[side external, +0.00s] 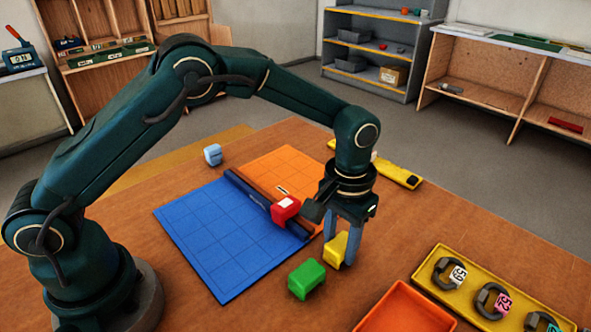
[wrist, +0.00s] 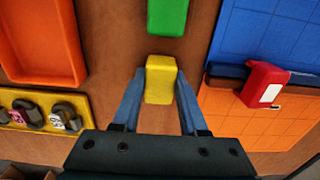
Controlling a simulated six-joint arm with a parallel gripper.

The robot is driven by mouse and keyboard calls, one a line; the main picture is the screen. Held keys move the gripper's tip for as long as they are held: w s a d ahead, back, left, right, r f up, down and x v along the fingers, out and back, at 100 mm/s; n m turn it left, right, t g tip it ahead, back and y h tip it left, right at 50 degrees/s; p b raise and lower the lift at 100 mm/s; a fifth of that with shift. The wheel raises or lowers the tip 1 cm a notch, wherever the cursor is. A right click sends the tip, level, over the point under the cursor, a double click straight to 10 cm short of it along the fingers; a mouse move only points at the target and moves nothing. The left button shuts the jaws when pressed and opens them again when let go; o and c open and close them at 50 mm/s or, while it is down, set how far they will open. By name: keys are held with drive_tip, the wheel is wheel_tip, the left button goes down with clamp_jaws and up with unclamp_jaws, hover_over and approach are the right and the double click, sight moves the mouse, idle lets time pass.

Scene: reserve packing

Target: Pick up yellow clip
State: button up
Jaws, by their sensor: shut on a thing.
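In the wrist view the yellow clip (wrist: 160,80) sits between the two blue fingers of my gripper (wrist: 160,95). The fingers are shut on it. I cannot tell whether the clip touches the table or is slightly above it.
A green block (side external: 306,279) lies close by. A red block (side external: 286,209) sits at the dark bar between the blue mat (side external: 215,240) and the orange mat (side external: 285,170). An orange tray (side external: 405,310) and a yellow tray (side external: 425,283) with numbered tagged rings stand at the front right. A light blue block (side external: 213,154) lies farther back.

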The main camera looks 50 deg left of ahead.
sight(341, 243)
wheel_tip(341, 243, up, 4)
drive_tip(key=shift+w+r, duration=0.1)
drive_tip(key=a+r, duration=0.2)
drive_tip(key=a, duration=0.2)
drive_tip(key=a+r, duration=0.2)
drive_tip(key=a, duration=0.1)
drive_tip(key=s+a+r, duration=0.1)
drive_tip(key=a+r, duration=0.1)
drive_tip(key=a, duration=0.2)
drive_tip(key=shift+a+r, duration=0.3)
drive_tip(key=shift+a, duration=0.05)
